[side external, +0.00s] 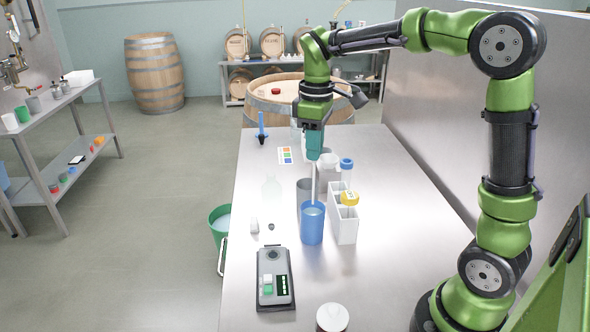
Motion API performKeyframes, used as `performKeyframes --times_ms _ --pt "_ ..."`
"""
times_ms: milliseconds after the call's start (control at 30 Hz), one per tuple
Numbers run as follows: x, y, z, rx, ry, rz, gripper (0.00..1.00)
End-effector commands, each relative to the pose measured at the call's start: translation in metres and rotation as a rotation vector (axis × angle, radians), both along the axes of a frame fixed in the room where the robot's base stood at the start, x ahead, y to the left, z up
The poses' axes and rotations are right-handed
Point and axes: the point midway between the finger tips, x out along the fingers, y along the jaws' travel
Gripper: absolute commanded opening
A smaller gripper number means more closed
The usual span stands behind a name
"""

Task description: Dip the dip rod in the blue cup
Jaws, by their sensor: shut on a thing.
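My gripper (314,157) is above the cup, pointing down, and is shut on the dip rod (314,187), a thin pale rod. The rod hangs nearly upright and its lower end reaches the mouth of the blue cup. Whether the tip is inside the cup or behind its rim is hard to tell. A pale content shows inside the cup.
A white rack (347,225) with yellow-capped and blue-capped tubes stands close right of the cup. A grey cup (304,188) is just behind it, a clear flask (271,190) to the left. A grey device (275,278) lies in front. The table's right side is clear.

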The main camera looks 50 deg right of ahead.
Motion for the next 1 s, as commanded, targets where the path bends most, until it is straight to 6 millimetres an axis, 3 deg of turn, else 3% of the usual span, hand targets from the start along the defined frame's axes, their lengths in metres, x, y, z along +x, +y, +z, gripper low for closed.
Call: performKeyframes --times_ms 267,1000 --pt "0.000 0.000 -0.005 0.001 0.001 -0.001 0.00" --pt "0.000 0.000 -0.042 0.001 0.001 0.000 0.00"
